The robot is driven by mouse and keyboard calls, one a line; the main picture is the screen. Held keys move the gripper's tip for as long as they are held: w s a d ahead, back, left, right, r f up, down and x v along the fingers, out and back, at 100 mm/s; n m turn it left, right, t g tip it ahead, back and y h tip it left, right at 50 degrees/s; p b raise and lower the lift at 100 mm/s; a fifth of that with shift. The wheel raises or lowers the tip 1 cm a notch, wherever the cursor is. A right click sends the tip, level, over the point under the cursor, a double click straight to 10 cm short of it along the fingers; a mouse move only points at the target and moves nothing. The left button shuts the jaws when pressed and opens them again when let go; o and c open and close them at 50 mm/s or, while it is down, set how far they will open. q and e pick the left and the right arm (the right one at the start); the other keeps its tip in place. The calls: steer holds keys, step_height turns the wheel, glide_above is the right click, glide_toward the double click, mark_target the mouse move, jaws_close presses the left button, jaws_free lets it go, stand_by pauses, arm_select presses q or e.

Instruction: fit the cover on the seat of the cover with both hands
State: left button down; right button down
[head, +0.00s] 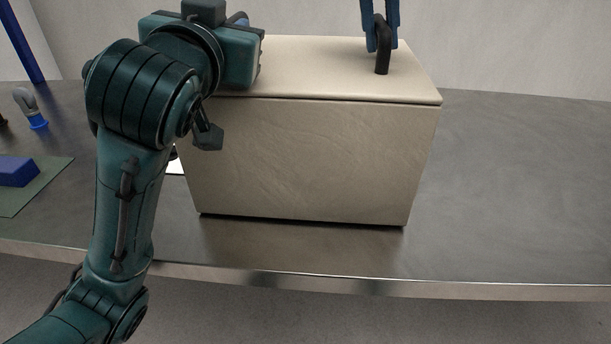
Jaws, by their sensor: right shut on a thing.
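The cover (320,70) is a flat beige panel lying over the top of a beige box (310,160). A thin dark line runs between the cover's front edge and the box wall. The seat under the cover is hidden, so I cannot tell whether it is fully down. My right gripper (382,46), with blue fingers, is shut on the black handle (382,62) at the cover's right side. My left arm's wrist stands over the cover's left side. Only a bit of blue and black shows behind it, and the left fingertips are hidden.
The box stands on a dark metal table (520,190) with a front edge below it. The table is clear to the right. At the left lie a blue block (17,171) on a green mat (45,182) and a small grey and blue item (33,110).

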arm_select(q)
steer(key=shift+a+f, duration=0.1)
steer(key=shift+a, duration=0.1)
arm_select(e)
steer(key=shift+d, duration=0.25)
arm_select(q)
steer(key=c, duration=1.8)
jaws_free()
arm_select(e)
steer(key=c, duration=1.8)
jaws_free()
arm_select(q)
steer(key=o, duration=0.4)
steer(key=shift+d, duration=0.15)
arm_select(e)
steer(key=o, duration=0.4)
steer(key=shift+a+f, duration=0.1)
steer(key=shift+a, duration=0.05)
arm_select(q)
steer(key=shift+o, duration=0.2)
steer(key=shift+s, duration=0.15)
